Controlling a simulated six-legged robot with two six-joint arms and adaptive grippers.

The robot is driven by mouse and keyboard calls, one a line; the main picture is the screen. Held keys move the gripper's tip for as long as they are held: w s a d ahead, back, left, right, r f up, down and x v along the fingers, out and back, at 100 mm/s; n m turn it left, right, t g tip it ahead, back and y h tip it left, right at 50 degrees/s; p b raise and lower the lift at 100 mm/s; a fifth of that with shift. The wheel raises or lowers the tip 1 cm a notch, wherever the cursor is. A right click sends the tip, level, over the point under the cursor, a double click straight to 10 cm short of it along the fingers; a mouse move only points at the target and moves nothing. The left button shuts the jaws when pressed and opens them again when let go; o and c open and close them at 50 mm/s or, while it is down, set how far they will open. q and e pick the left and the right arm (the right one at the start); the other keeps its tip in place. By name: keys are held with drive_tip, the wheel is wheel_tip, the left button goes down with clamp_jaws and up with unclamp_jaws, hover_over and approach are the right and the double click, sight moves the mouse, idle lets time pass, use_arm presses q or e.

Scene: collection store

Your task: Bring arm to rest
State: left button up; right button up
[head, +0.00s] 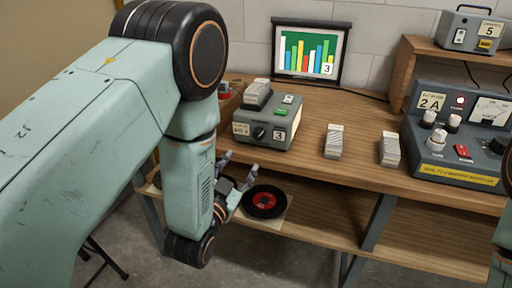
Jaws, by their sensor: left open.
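My left arm comes in from the left and bends down in front of the wooden bench (340,106). My left gripper (240,162) is open, with its two fingers spread and nothing between them. It is in front of the bench's front edge, near the lower shelf (330,227). A black disc with a red centre (264,202) lies on a pale square on that shelf, just right of the gripper. Parts of my right arm show at the right edge, but its gripper is out of view.
On the bench stand a grey box with a knob (268,128), two pale ribbed blocks (334,142) (389,149), a bar-chart screen (311,52) and a control unit (457,135). A small grey case (470,31) sits on a raised shelf. Floor shows below left.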

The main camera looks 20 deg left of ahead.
use_arm(q)
drive_tip(key=s+a+f+n+g, duration=0.1)
drive_tip(key=s+f+g, duration=0.35)
drive_tip(key=f, duration=0.35)
drive_tip(key=s+a+f+n+g, duration=0.1)
drive_tip(key=s+f+n+g, duration=0.1)
drive_tip(key=s+f+g, duration=0.4)
drive_tip(key=s+f+n+g, duration=0.1)
drive_tip(key=s+f+g, duration=0.2)
drive_tip(key=s, duration=0.9)
drive_tip(key=s+f+g, duration=0.4)
drive_tip(key=s+f, duration=0.3)
drive_tip(key=s, duration=0.6)
drive_tip(key=shift+a+n, duration=0.4)
drive_tip(key=shift+a, duration=0.05)
drive_tip(key=shift+f+g+y, duration=0.1)
drive_tip(key=shift+g+y, duration=0.15)
drive_tip(key=shift+y, duration=0.05)
